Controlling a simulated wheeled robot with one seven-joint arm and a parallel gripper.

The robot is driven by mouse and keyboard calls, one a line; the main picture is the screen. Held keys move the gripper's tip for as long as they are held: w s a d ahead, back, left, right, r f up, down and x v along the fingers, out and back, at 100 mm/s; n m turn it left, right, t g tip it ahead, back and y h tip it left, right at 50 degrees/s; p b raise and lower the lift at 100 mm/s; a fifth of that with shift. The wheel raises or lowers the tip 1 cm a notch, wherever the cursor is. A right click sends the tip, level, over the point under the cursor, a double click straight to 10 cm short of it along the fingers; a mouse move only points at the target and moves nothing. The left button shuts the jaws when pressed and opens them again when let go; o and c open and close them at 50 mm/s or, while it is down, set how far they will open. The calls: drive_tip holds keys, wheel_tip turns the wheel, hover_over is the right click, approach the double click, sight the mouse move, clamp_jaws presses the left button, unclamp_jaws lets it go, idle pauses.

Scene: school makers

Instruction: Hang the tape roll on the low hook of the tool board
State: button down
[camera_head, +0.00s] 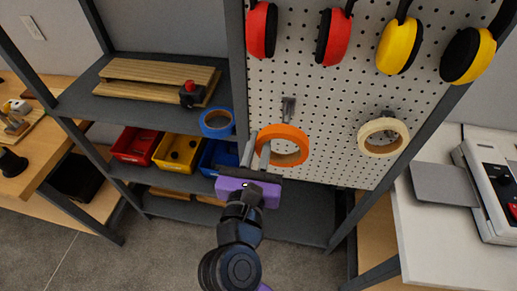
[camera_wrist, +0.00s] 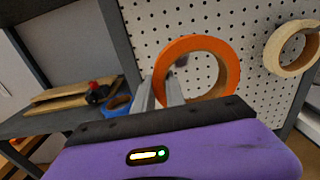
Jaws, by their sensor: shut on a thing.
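An orange tape roll (camera_head: 302,146) is held by its left rim in my gripper (camera_head: 256,150), in front of the white pegboard tool board (camera_head: 330,100). In the wrist view the orange roll (camera_wrist: 232,62) faces the board, and the two grey fingers (camera_wrist: 160,92) are at its left side. A grey hook (camera_head: 288,108) juts from the board just above the roll. The roll looks apart from this hook, and its gap to the board is hard to judge. Another hook at the right carries a cream tape roll (camera_head: 383,137).
Red and yellow ear muffs (camera_head: 335,38) hang along the board's top. A blue tape roll (camera_head: 217,122) sits on the shelf to the left, above red, yellow and blue bins (camera_head: 178,152). A dark upright post (camera_head: 237,70) edges the board. A white table (camera_head: 430,240) stands at the right.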

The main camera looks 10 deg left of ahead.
sight(269, 111)
drive_tip(key=shift+w+d+f+b, duration=0.1)
drive_tip(key=shift+w+f+b, duration=0.1)
drive_tip(key=shift+w+b, duration=1.25)
drive_tip(key=shift+w+f+b, duration=0.15)
drive_tip(key=shift+w+b, duration=0.55)
drive_tip(key=shift+w, duration=1.3)
drive_tip(key=shift+w+f+p, duration=0.25)
drive_tip(key=shift+w+p, duration=0.1)
drive_tip(key=shift+w, duration=0.2)
drive_tip(key=shift+f, duration=0.1)
drive_tip(key=shift+w+f, duration=0.1)
drive_tip(key=c, duration=1.3)
unclamp_jaws()
